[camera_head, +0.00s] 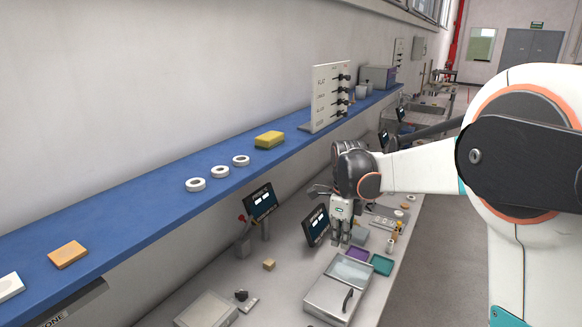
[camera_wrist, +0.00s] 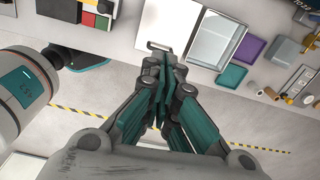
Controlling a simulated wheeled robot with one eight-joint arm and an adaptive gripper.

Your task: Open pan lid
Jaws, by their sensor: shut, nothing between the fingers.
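The metal pan (camera_head: 353,271) stands on the lower counter near its front edge, with a pale interior showing in its far part. Its grey lid (camera_head: 330,296) lies flat over the near part and carries a dark handle (camera_head: 347,300). The wrist view shows the lid (camera_wrist: 168,22) at top centre, its handle (camera_wrist: 160,46) at the near edge and the pale part of the pan (camera_wrist: 218,38) to the right. My gripper (camera_head: 340,236) is shut and empty, above the counter beyond the pan.
A purple tray (camera_head: 357,254) and a teal tray (camera_head: 382,264) sit beside the pan. Screens (camera_head: 316,225) stand at the back of the counter. A blue shelf (camera_head: 150,233) runs above along the wall. Grey floor (camera_head: 436,270) is open to the right.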

